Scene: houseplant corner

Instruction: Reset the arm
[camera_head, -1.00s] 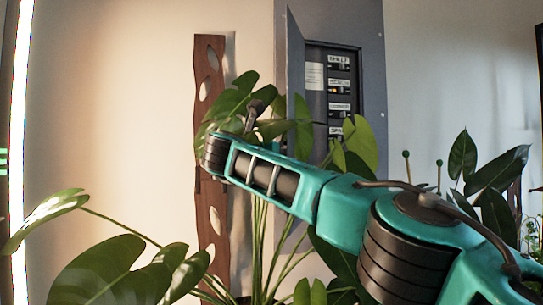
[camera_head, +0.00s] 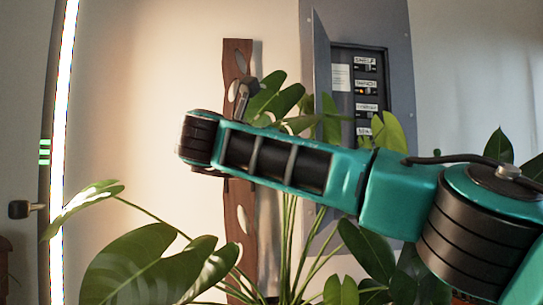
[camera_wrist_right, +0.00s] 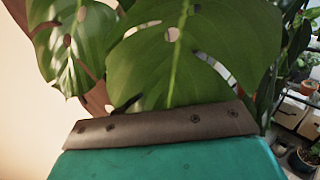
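My right arm comes in from the right in the head view, its teal links crossing in front of the plant and the lower part of the panel. The dark end piece that may belong to my right gripper (camera_head: 243,95) shows small above the wrist bend, by the leaves. In the right wrist view the dark, screwed edge of the gripper (camera_wrist_right: 160,122) lies close to large leaves; I cannot see whether it is open. No object shows in it. My left gripper is out of view.
A grey breaker panel (camera_head: 312,150) with its door open holds labelled switches (camera_head: 366,90). A large-leaved plant (camera_head: 130,268) fills the lower middle. A brown wooden board (camera_head: 238,60) with oval holes stands at the wall. A bright light strip (camera_head: 62,150) is at left.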

